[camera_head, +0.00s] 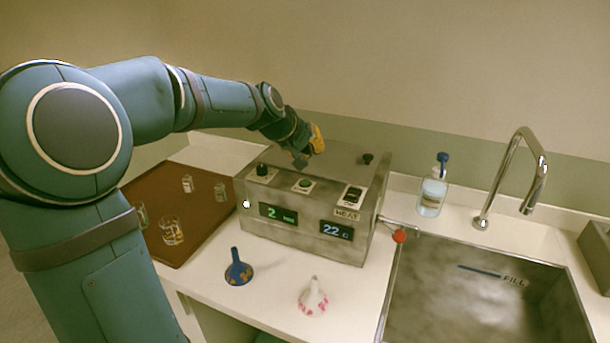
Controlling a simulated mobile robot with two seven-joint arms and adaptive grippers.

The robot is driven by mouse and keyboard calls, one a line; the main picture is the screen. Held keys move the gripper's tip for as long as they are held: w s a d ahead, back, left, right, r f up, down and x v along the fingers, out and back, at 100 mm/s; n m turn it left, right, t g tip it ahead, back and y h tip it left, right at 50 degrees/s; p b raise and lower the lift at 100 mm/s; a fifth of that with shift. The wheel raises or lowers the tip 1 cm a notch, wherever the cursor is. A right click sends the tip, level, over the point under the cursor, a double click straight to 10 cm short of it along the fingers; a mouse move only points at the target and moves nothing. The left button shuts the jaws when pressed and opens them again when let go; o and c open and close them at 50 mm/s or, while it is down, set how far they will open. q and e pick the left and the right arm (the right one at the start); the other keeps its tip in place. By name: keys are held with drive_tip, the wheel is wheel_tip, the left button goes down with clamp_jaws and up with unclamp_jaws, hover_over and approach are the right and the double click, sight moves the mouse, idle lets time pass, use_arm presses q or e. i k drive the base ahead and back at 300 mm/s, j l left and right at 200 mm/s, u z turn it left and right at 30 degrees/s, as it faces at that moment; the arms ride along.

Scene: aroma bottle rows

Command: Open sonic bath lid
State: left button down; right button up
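My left gripper (301,160) is over the left part of the lid, left of that dark knob. Its fingers are small and partly hidden, so I cannot tell whether they are open or touch the lid. My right gripper is not in view.
A brown tray (185,235) with several glasses is left of the bath. A blue funnel-shaped item (238,268) and a white-pink one (313,298) stand in front. A soap bottle (432,190), tap (510,180) and sink (440,290) are right.

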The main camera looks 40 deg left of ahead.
sight(353, 164)
drive_tip(key=k, duration=1)
